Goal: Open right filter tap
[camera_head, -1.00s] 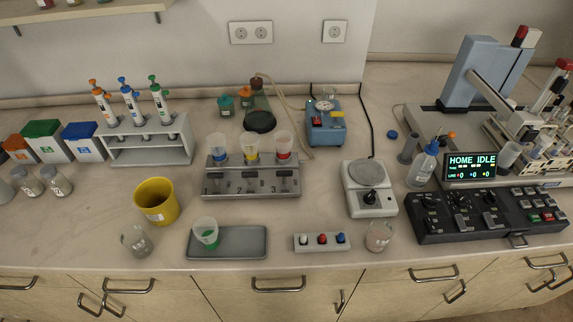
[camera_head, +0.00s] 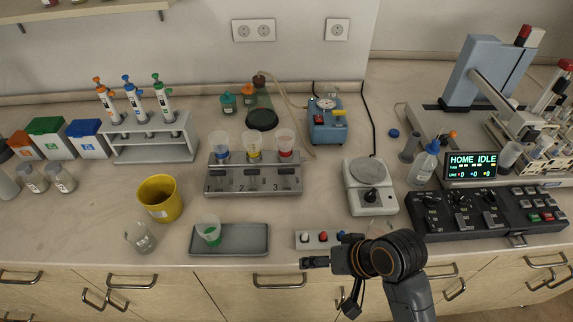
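The grey filter stand (camera_head: 254,190) is left of the picture's middle, its front marked 1, 2 and 3. It carries three cups with blue, yellow and red filters. The right filter tap (camera_head: 283,172) is a small dark handle under the red filter cup (camera_head: 286,141), by the 3; its exact angle is too small to tell. My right gripper (camera_head: 306,262) is at the front edge of the counter, pointing left, well below and apart from the tap. Its fingers are seen edge-on, so their opening is unclear. My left gripper is out of view.
A strip with white, red and blue buttons (camera_head: 302,238) lies just above my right gripper. A grey tray (camera_head: 258,240) with a green-bottomed cup is to its left. A scale (camera_head: 388,202) stands right of the stand. Bare counter lies between stand and tray.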

